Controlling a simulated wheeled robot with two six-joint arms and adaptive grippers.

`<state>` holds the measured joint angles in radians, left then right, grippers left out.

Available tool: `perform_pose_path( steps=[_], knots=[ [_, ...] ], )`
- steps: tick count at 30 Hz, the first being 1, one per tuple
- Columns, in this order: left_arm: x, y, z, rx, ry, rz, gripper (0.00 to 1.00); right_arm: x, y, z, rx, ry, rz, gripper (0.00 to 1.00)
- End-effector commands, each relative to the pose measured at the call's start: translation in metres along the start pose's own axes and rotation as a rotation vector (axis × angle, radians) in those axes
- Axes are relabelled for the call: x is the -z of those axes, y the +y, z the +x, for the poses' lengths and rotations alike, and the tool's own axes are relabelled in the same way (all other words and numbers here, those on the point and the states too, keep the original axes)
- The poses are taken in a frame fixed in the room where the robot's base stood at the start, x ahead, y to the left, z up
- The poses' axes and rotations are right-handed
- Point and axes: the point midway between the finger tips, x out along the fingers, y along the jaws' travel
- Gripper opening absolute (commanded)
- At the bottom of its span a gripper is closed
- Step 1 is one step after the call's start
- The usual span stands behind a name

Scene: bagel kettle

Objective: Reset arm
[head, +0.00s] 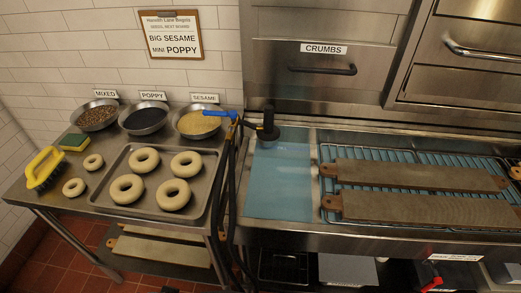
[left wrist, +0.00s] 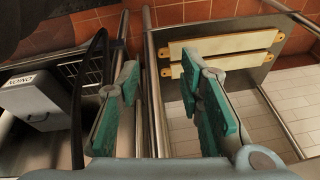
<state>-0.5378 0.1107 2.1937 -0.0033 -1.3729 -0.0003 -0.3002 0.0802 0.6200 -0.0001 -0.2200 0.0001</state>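My left gripper (left wrist: 165,95) shows in the left wrist view with its two teal-padded fingers wide apart and nothing between them. It hangs over the gap beside the lower shelf, where two pale boards (left wrist: 222,51) lie. I cannot make out the left gripper in the head view. My right gripper is not in view. In the head view, several plain bagels (head: 144,160) sit on a metal tray (head: 112,205), and two small ones (head: 74,187) lie on the table left of it. Three seed bowls, mixed (head: 97,116), poppy (head: 144,118) and sesame (head: 197,124), stand behind.
A yellow-handled brush (head: 44,167) and a sponge (head: 74,142) lie at the table's left. A black hose (head: 229,190) runs between table and counter. The counter holds a blue mat (head: 280,185), a rack with two boards (head: 420,208) and a black knobbed object (head: 268,128).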

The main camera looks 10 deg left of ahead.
Motion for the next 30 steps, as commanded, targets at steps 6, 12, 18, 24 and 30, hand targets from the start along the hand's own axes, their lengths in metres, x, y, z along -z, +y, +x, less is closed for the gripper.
perform_pose_path(
  steps=[6, 12, 18, 24, 30],
  knots=[
    [-0.043, 0.001, 0.095, -0.003, -0.059, -0.011, 0.34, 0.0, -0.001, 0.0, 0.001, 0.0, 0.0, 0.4],
    [-0.135, 0.007, 0.178, -0.009, -0.132, -0.026, 0.34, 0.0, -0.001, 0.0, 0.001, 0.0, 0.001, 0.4],
    [-0.22, 0.015, 0.202, -0.015, -0.179, -0.036, 0.34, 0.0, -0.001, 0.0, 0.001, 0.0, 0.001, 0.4],
    [-0.229, 0.015, 0.202, -0.016, -0.182, -0.037, 0.34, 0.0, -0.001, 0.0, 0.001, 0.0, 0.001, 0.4],
    [-0.229, 0.015, 0.202, -0.016, -0.182, -0.037, 0.34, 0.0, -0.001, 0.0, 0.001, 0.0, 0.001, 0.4]
  ],
)
